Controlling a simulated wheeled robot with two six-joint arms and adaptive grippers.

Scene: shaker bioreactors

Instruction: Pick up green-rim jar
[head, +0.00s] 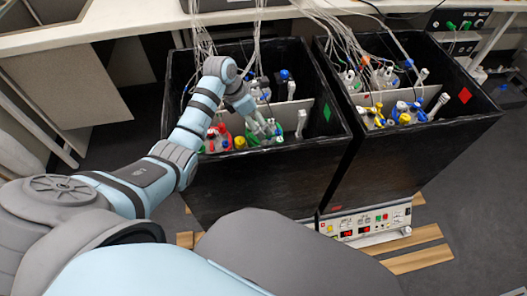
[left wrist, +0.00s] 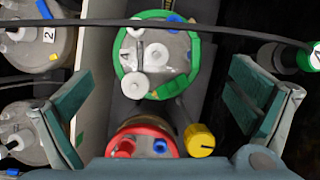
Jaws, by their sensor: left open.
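The green-rim jar (left wrist: 157,52) shows in the left wrist view, with a green ring around a grey lid carrying white round fittings. In the head view it is largely hidden by my gripper, with only bits of green showing. My left gripper (head: 262,128) is over the front part of the left black box. In the left wrist view its fingers (left wrist: 165,108) are spread wide and empty, one on each side, with the green-rim jar beyond the gap between them. My right gripper is not in view.
A red-rim jar (left wrist: 143,140) and a yellow cap (left wrist: 199,140) are close to the green-rim jar. A dark cable (left wrist: 110,22) crosses over it. Black box walls (head: 270,185) surround the jars. A second box (head: 420,155) stands to the right. Pale tubes (head: 202,30) hang from above.

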